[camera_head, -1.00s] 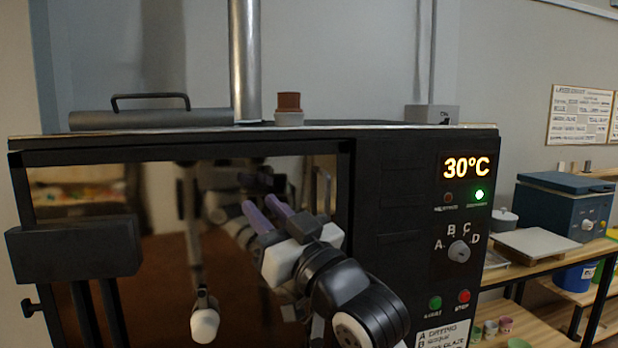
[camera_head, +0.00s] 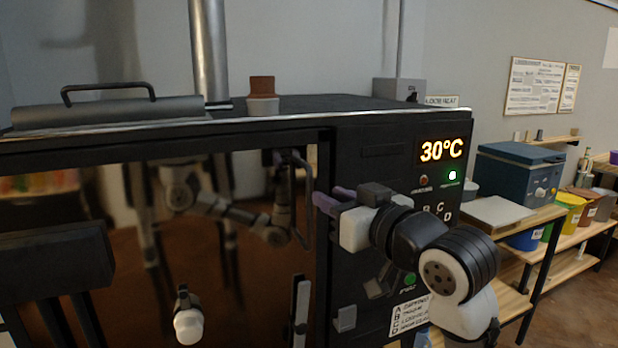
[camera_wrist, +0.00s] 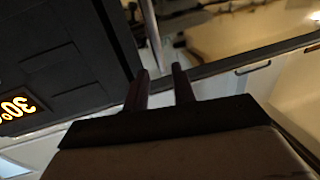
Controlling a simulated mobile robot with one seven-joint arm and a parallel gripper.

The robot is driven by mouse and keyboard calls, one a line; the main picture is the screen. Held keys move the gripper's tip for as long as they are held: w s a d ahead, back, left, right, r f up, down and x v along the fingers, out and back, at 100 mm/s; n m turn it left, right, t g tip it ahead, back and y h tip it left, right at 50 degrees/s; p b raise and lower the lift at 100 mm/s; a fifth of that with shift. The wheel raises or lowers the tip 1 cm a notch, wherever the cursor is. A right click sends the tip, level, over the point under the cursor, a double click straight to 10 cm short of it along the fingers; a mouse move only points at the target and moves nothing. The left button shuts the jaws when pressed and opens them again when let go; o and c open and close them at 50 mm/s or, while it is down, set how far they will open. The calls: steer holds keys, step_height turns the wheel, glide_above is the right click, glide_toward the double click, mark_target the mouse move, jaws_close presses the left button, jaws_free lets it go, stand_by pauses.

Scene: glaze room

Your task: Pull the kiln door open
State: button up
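The kiln door (camera_head: 235,270) is a glossy, mirror-like panel in a dark frame and looks shut. Its dark vertical loop handle (camera_head: 308,205) is near the door's right edge. My gripper (camera_head: 318,198) has its two purple fingers pointing left, just right of the handle. The fingers are apart with nothing seen gripped between them. In the wrist view, my gripper (camera_wrist: 160,75) shows a clear gap between its fingers. A thin bar (camera_wrist: 149,30), likely the handle, shows beyond the gap; whether it touches a finger I cannot tell.
The kiln's control panel (camera_head: 440,185) reads 30°C with a lit green lamp, right of the door and behind my gripper. A dark box (camera_head: 55,262) juts out at the left front. Wooden shelves (camera_head: 525,222) with buckets and a blue box stand at the right.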

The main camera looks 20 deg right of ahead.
mark_target(311, 187)
steer(key=p+x, duration=0.1)
steer(key=x, duration=0.6)
steer(key=shift+w+p, duration=0.1)
steer(key=shift+p, duration=0.3)
jaws_close()
